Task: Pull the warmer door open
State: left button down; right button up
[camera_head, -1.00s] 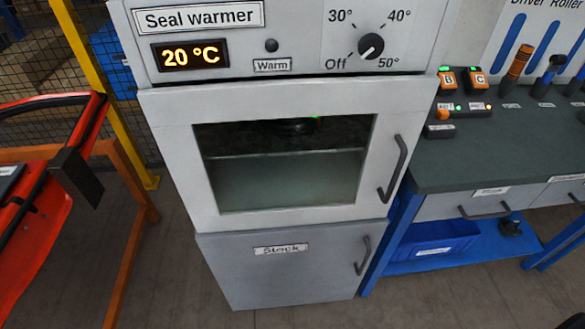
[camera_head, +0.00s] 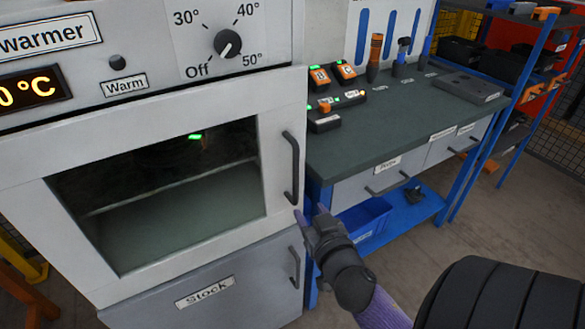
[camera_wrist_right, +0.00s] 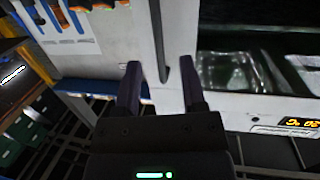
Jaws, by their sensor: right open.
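The seal warmer's door (camera_head: 170,190) is white with a dark window and appears closed. Its dark vertical bar handle (camera_head: 291,167) is on the door's right side. My right gripper (camera_head: 311,211) is just below and right of the handle's lower end in the head view. In the right wrist view, my right gripper (camera_wrist_right: 160,82) is open, with its two purple-dark fingers apart. The handle (camera_wrist_right: 158,45) shows there between and beyond the fingertips, and I see no contact. My left gripper is in neither view now.
The grey Stock door (camera_head: 235,285) with its own handle is directly below. A workbench (camera_head: 400,125) with chargers and tools stands to the right, with a blue bin (camera_head: 365,220) underneath. The knob (camera_head: 227,43) is above the warmer door.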

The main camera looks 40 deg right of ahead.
jog(key=t, duration=0.1)
send_near(297, 169)
jog(key=w, duration=0.1)
jog(key=shift+h, duration=0.4)
jog(key=b+x, duration=0.1)
jog(key=x, duration=0.8)
jog(key=shift+w+d+f, duration=0.1)
jog(key=shift+w+d, duration=0.05)
jog(key=shift+w, duration=0.2)
grip_shut()
jog(key=shift+s, duration=0.1)
